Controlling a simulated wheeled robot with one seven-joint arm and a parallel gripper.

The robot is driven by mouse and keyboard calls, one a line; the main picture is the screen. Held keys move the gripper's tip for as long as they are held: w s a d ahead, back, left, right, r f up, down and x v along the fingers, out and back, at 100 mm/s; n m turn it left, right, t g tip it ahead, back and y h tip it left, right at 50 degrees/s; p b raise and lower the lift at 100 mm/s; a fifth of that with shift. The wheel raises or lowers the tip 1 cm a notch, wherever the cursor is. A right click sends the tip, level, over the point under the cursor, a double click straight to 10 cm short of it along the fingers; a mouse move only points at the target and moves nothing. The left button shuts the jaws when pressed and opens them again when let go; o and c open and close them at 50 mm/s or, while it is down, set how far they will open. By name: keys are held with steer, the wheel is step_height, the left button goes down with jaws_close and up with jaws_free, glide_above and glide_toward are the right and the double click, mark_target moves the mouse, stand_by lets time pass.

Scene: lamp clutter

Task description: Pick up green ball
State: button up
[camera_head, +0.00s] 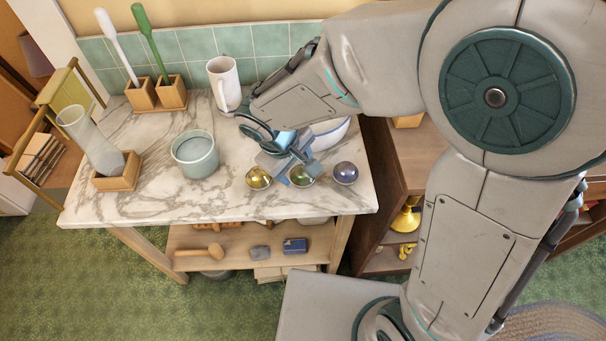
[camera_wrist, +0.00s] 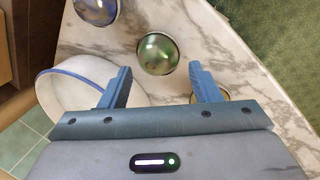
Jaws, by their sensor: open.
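The green ball (camera_head: 302,176) is shiny and rests on the marble tabletop near its front edge, between a gold ball (camera_head: 258,178) and a purple-blue ball (camera_head: 345,173). In the wrist view the green ball (camera_wrist: 158,54) lies just beyond the fingertips, roughly centred between them. My gripper (camera_head: 299,168) is open and empty, pointing down over the green ball and partly covering it in the head view. In the wrist view, my gripper (camera_wrist: 160,70) has its fingers spread wider than the ball. I cannot tell the exact height gap.
A white, blue-rimmed bowl (camera_wrist: 75,88) is close beside one finger. The front table edge is close to the balls.

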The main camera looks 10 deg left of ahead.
mark_target(299, 170)
steer(key=x, duration=0.5)
steer(key=shift+d+f, duration=0.15)
steer(key=c, duration=0.6)
